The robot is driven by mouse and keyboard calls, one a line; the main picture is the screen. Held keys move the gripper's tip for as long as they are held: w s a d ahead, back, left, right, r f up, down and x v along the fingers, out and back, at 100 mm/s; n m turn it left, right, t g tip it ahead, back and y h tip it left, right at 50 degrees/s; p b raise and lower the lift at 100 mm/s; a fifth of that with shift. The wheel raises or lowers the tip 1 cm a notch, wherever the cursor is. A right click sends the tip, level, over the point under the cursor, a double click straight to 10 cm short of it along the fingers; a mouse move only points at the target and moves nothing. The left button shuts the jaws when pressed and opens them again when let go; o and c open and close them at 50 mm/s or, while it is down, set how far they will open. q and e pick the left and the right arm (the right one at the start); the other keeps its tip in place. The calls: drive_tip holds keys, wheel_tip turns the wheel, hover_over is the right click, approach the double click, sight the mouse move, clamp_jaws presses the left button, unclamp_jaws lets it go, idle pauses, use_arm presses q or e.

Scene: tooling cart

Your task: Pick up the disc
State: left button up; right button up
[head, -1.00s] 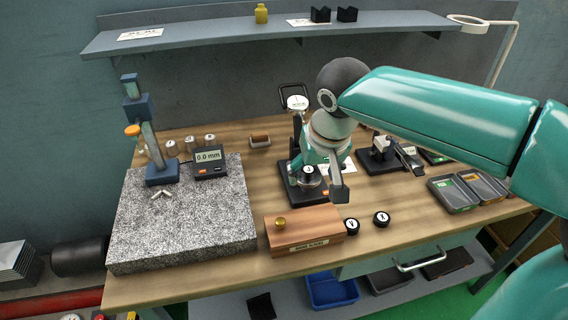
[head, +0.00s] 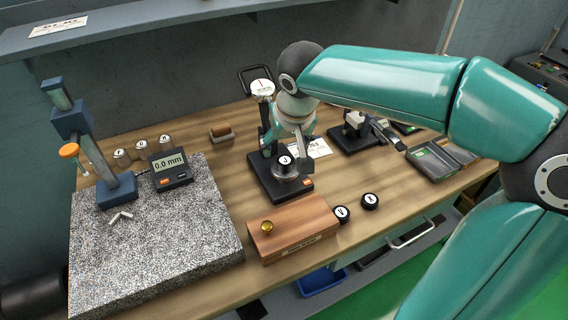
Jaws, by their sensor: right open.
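A silver disc (head: 291,175) with a round black-rimmed white label marked J sits on the black base of a dial gauge stand (head: 262,190). My right gripper (head: 286,150) is open just above and behind the disc, with one finger to each side of its label. I cannot tell whether the fingers touch it. The gripper hides part of the stand's column. My left gripper is out of view.
A wooden box with a brass knob (head: 292,230) stands in front of the stand. A speckled granite plate (head: 150,235) on the left bears a blue stand and a digital display (head: 169,168). Grey trays (head: 433,164) and a black fixture (head: 352,132) are at the right.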

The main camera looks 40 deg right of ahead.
sight(285, 160)
drive_tip(key=shift+s+x, duration=0.1)
drive_tip(key=shift+x, duration=1.65)
drive_tip(key=shift+s+x, duration=0.15)
drive_tip(key=shift+x, duration=1.6)
drive_tip(key=shift+d, duration=0.15)
drive_tip(key=shift+r, duration=0.1)
clamp_jaws()
